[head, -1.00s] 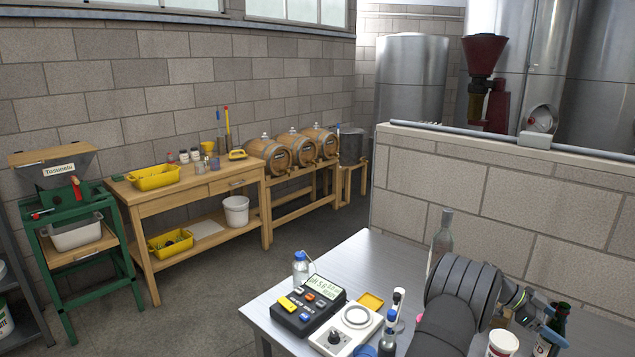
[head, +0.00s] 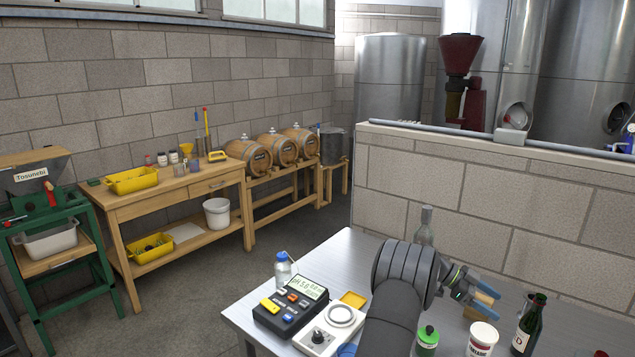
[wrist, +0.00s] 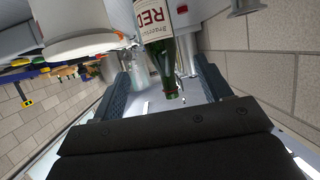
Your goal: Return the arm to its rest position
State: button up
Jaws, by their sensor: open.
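My gripper (head: 486,299) is open over the right part of the metal table (head: 345,258), its two fingers spread and pointing right. My arm crosses the table's middle and hides part of what stands there.
A pH meter (head: 291,304), a round-plated device (head: 328,330) and a capped bottle (head: 283,269) stand left of my arm. A white tub (head: 482,339) and a green-capped bottle (head: 427,342) stand near the front. A block wall (head: 480,200) rises behind.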

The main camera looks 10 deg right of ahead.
aim_at(527, 314)
jog(key=x, duration=1.3)
jog(key=shift+a+f, duration=0.2)
notch_tip(527, 314, up, 4)
jog(key=shift+a+r, duration=0.15)
jog(key=shift+s+r, duration=0.95)
jog(key=shift+s, duration=0.2)
jog(key=shift+s+r, duration=0.3)
jog(key=shift+s, duration=0.2)
jog(key=shift+o, duration=0.4)
